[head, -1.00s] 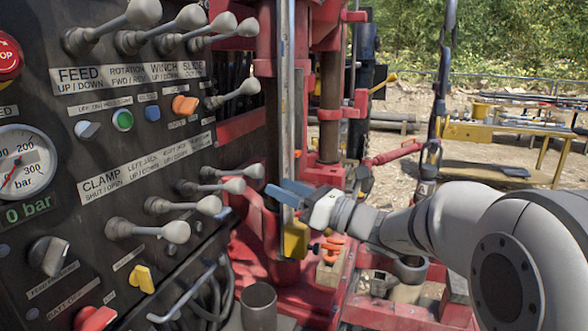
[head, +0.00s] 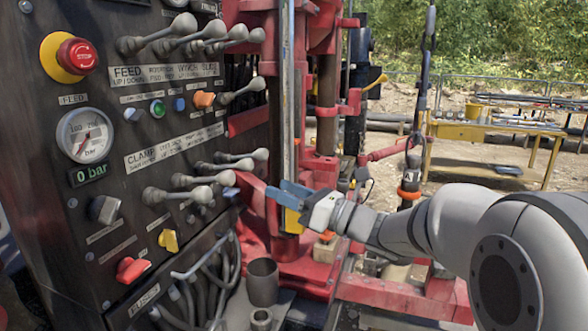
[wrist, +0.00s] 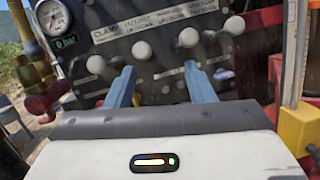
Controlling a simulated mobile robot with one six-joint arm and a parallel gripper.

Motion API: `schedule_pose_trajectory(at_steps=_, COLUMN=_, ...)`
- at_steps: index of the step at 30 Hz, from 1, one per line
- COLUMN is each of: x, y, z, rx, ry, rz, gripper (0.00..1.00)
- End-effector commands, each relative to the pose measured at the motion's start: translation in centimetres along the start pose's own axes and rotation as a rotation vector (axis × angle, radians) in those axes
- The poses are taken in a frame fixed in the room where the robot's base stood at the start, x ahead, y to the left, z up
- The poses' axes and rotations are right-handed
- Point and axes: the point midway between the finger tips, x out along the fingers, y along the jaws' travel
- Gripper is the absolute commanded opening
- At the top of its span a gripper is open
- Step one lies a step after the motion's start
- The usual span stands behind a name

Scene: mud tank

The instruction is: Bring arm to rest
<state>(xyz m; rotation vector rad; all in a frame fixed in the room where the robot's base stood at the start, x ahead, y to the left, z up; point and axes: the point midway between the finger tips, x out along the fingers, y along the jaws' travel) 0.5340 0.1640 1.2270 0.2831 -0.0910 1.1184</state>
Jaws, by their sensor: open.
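My arm reaches in from the right in the head view, roughly level, with my gripper (head: 283,192) near the middle, in front of the red rig and right of the control panel. My gripper's two blue fingers also show in the wrist view (wrist: 159,82). They are spread apart with nothing between them and point toward the panel's clamp levers. The fingertips appear apart from the lever knobs, though the exact distance is hard to tell.
The black control panel (head: 110,200) fills the left, with lever knobs, a gauge (head: 85,135) and a red stop button (head: 77,56). A red rig mast (head: 327,120) stands behind my gripper. A grey cup (head: 262,282) stands below. A yellow table (head: 490,130) is at the back right.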

Motion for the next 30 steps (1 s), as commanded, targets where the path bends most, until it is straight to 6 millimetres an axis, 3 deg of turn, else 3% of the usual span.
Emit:
schedule_pose_trajectory(at_steps=11, x=-0.9, y=3.8, z=-3.7, rx=-0.198, ry=0.217, rz=0.092, gripper=0.49)
schedule_pose_trajectory(at_steps=17, x=-2.7, y=6.5, z=-6.8, rx=-0.377, ry=0.392, rz=0.187, gripper=0.49)
schedule_pose_trajectory(at_steps=23, x=-7.2, y=9.8, z=-11.4, rx=-0.681, ry=0.657, rz=0.374, gripper=0.49)
schedule_pose_trajectory(at_steps=30, x=-16.1, y=11.9, z=-16.2, rx=-1.15, ry=1.009, rz=0.757, gripper=0.49)
